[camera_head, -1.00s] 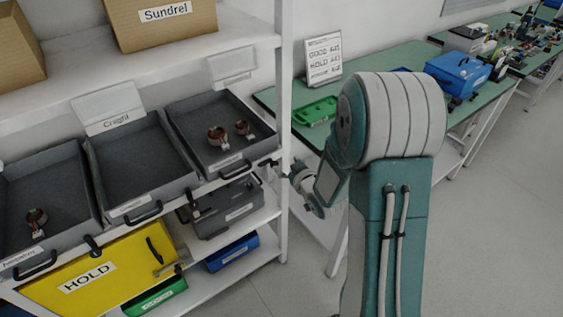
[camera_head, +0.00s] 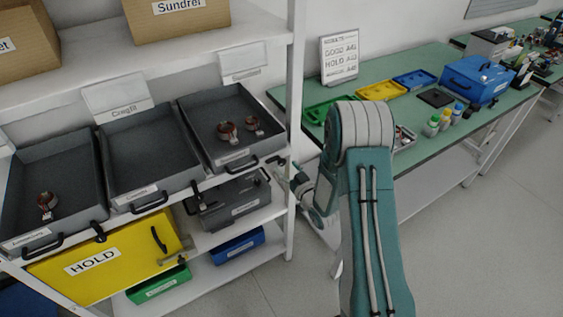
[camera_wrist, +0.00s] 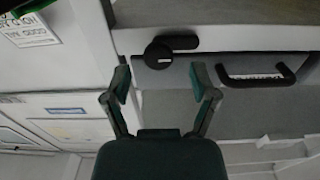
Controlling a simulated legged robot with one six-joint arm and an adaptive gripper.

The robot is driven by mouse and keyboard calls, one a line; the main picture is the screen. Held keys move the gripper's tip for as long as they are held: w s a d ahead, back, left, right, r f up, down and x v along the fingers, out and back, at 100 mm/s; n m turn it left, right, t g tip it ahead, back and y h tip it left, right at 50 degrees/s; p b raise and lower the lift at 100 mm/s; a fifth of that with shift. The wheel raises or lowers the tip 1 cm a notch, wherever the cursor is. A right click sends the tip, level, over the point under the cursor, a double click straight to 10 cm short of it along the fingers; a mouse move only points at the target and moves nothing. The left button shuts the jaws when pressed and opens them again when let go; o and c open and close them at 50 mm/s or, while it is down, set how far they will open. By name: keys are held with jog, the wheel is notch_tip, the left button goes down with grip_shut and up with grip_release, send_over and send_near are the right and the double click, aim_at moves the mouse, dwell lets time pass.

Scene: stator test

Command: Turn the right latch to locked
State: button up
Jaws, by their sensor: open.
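The right latch (camera_wrist: 158,56) is a round black knob with a white mark and a short black lever. In the wrist view the lever lies sideways, pointing right along the tray's front edge. My gripper (camera_wrist: 160,80) is open, its two fingers either side of the knob's line, with nothing between them; I cannot tell whether they touch the latch. In the head view my gripper (camera_head: 283,167) is at the front right corner of the right grey tray (camera_head: 262,105), largely overlapping the latch there. A black handle (camera_wrist: 256,75) is to the latch's right in the wrist view.
A white shelf post (camera_head: 296,90) stands close beside my gripper. Other grey trays (camera_head: 150,140), a yellow HOLD panel (camera_head: 135,255) and a grey bin (camera_head: 235,200) are on the left. A green bench (camera_head: 440,130) stands behind my arm.

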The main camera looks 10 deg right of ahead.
aim_at(283, 163)
jog(key=shift+x, duration=1.65)
grip_shut()
